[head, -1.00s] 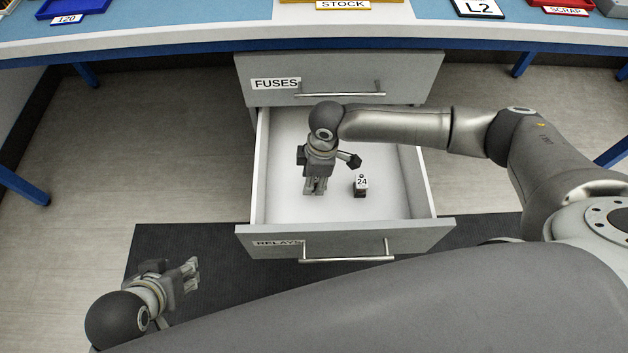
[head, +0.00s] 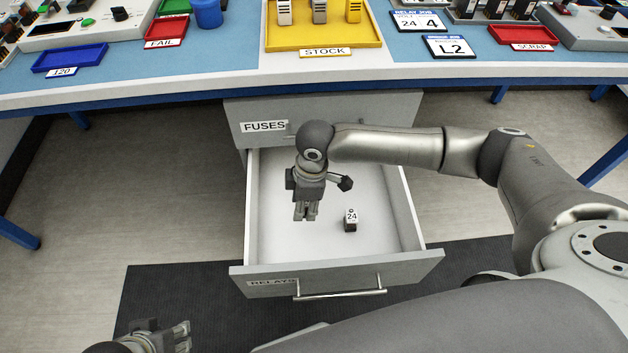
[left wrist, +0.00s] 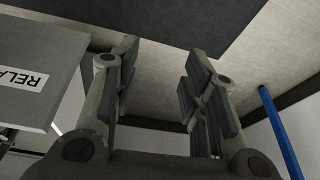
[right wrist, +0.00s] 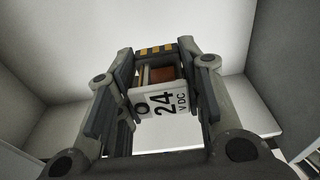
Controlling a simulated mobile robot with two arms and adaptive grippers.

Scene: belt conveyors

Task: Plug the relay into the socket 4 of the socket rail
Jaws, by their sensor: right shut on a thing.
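My right gripper (head: 306,215) is inside the open drawer, its fingers pointing down. It is shut on a relay (right wrist: 162,103) marked 24 VDC, seen between the fingers in the right wrist view; in the head view the fingers hide this relay. Another small dark relay (head: 350,221) with a white 24 label stands on the drawer floor to the right of the gripper. My left gripper (head: 184,338) is at the bottom left of the head view; its fingers are apart and empty in the left wrist view (left wrist: 158,85). I cannot clearly make out the socket rail.
The RELAYS drawer (head: 415,265) stands open below the closed FUSES drawer (head: 385,108). On the bench are a yellow STOCK tray (head: 285,42), a job card (head: 418,21) reading 24 and 4, an L2 card (head: 451,46) and a red SCRAP tray (head: 500,35). Dark modules (head: 500,8) stand at the top right.

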